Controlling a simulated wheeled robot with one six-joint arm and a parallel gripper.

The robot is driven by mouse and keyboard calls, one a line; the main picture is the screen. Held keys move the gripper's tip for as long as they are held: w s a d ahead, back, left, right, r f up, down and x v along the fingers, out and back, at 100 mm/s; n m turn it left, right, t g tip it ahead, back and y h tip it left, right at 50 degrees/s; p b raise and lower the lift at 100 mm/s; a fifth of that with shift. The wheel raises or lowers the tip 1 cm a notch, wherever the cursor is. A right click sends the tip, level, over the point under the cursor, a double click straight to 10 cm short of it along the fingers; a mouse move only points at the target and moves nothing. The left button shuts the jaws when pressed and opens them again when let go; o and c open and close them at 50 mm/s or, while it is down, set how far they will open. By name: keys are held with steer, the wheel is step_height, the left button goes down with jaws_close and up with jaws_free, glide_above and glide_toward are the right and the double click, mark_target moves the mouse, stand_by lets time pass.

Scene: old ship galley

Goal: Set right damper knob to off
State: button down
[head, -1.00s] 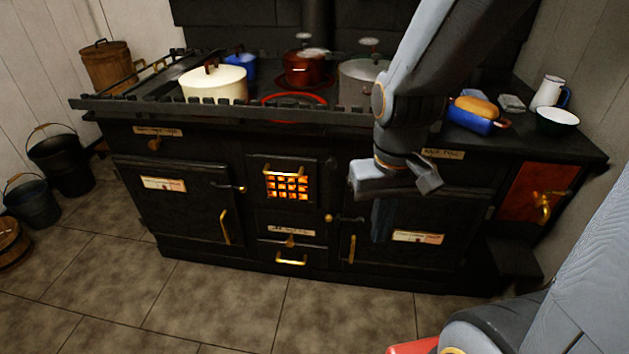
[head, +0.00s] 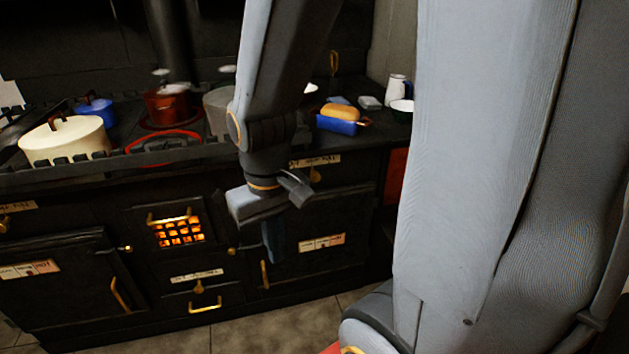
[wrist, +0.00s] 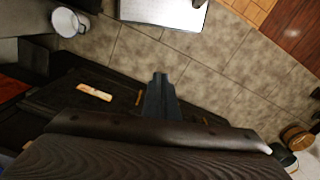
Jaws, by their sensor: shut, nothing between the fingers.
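The right damper knob (head: 315,175) is a small brass knob on the black stove front. It sits below a pale label (head: 315,160) whose lettering is too small to read. My gripper (head: 273,250) hangs in front of the stove, pointing down, left of the knob and lower than it in the head view. Its dark fingers also show in the wrist view (wrist: 158,82), closed together and empty. I cannot make out the knob in the wrist view, nor which setting it points to.
The stove top holds a cream pot (head: 65,142), a red pot (head: 168,105) and a blue dish with bread (head: 338,122). The right oven door (head: 335,225) has a brass handle (head: 265,274). Another knob (head: 5,225) is at far left.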

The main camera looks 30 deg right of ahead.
stand_by(0.3)
steer(key=c, duration=2.3)
jaws_free()
steer(key=o, duration=0.9)
steer(key=w+d+f+t+b, duration=0.3)
steer(key=w+d+f+b, duration=0.1)
steer(key=w+f, duration=0.3)
steer(key=shift+w+d+m+h, duration=0.35)
steer(key=shift+w+d, duration=0.35)
steer(key=shift+w, duration=0.3)
steer(key=m+t+h+b, duration=0.3)
steer(key=t+h+b, duration=0.2)
steer(key=t+b, duration=0.9)
glide_toward(316, 178)
steer(key=x, duration=0.3)
steer(key=shift+w+d, duration=0.2)
steer(key=shift+w, duration=0.25)
steer(key=x, duration=0.7)
steer(key=shift+b, duration=0.35)
